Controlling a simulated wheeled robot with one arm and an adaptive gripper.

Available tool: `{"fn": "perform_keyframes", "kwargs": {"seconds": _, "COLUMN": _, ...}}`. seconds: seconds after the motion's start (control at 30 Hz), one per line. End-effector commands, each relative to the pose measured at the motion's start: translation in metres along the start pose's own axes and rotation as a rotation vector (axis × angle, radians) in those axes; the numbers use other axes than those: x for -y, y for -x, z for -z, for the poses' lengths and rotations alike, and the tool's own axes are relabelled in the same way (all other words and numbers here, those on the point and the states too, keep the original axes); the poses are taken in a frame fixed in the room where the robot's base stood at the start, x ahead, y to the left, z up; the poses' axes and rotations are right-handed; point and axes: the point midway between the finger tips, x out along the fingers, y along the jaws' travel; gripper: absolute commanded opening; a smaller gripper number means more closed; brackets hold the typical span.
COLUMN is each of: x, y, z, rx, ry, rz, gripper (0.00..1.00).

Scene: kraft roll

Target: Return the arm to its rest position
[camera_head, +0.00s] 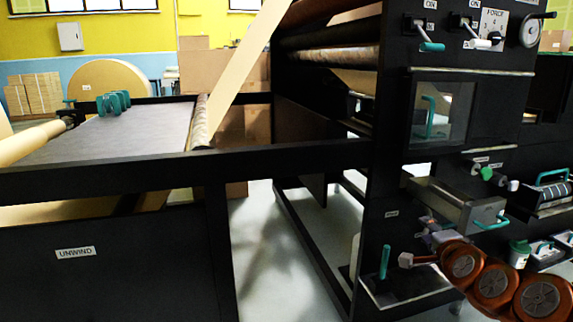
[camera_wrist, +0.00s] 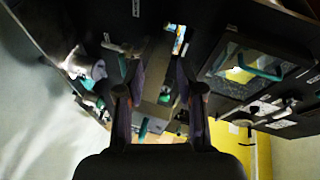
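My arm with its reddish-brown round joints (camera_head: 492,284) reaches in from the lower right in the head view, in front of the black machine's control side. In the wrist view the two dark fingers of my gripper (camera_wrist: 160,76) stand apart with a gap between them. I see nothing held in that gap. A grey open drawer or tray shows behind the gap. In the head view a grey open drawer (camera_head: 455,207) with a teal handle sticks out above my arm. I cannot make out the fingers clearly in the head view.
The black machine panel (camera_head: 330,155) carries a window door with a teal handle (camera_head: 431,117), knobs, and levers near my arm. A teal upright lever (camera_head: 384,262) stands on a low ledge left of the arm. Pale floor (camera_head: 275,260) lies open between the machine frames.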

Motion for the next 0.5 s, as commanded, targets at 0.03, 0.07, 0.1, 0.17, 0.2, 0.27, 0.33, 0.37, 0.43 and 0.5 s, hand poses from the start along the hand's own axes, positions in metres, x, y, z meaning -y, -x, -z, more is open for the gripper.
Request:
{"fn": "perform_keyframes", "kwargs": {"seconds": 0.03, "x": 0.021, "y": 0.009, "z": -0.018, "rx": 0.062, "ry": 0.062, "rz": -0.035, "gripper": 0.37}}
{"fn": "perform_keyframes", "kwargs": {"seconds": 0.07, "x": 0.025, "y": 0.013, "z": -0.029, "rx": 0.099, "ry": 0.099, "rz": -0.06, "gripper": 0.37}}
{"fn": "perform_keyframes", "kwargs": {"seconds": 0.1, "x": 0.028, "y": 0.02, "z": -0.045, "rx": 0.15, "ry": 0.147, "rz": -0.094, "gripper": 0.37}}
{"fn": "perform_keyframes", "kwargs": {"seconds": 0.17, "x": 0.031, "y": 0.031, "z": -0.066, "rx": 0.224, "ry": 0.221, "rz": -0.146, "gripper": 0.37}}
{"fn": "perform_keyframes", "kwargs": {"seconds": 0.2, "x": 0.034, "y": 0.04, "z": -0.078, "rx": 0.271, "ry": 0.268, "rz": -0.177, "gripper": 0.37}}
{"fn": "perform_keyframes", "kwargs": {"seconds": 0.27, "x": 0.037, "y": 0.055, "z": -0.095, "rx": 0.342, "ry": 0.341, "rz": -0.226, "gripper": 0.37}}
{"fn": "perform_keyframes", "kwargs": {"seconds": 0.33, "x": 0.04, "y": 0.075, "z": -0.112, "rx": 0.422, "ry": 0.424, "rz": -0.281, "gripper": 0.37}}
{"fn": "perform_keyframes", "kwargs": {"seconds": 0.37, "x": 0.04, "y": 0.085, "z": -0.119, "rx": 0.459, "ry": 0.459, "rz": -0.306, "gripper": 0.37}}
{"fn": "perform_keyframes", "kwargs": {"seconds": 0.43, "x": 0.042, "y": 0.108, "z": -0.132, "rx": 0.539, "ry": 0.539, "rz": -0.363, "gripper": 0.37}}
{"fn": "perform_keyframes", "kwargs": {"seconds": 0.5, "x": 0.045, "y": 0.132, "z": -0.141, "rx": 0.615, "ry": 0.616, "rz": -0.416, "gripper": 0.37}}
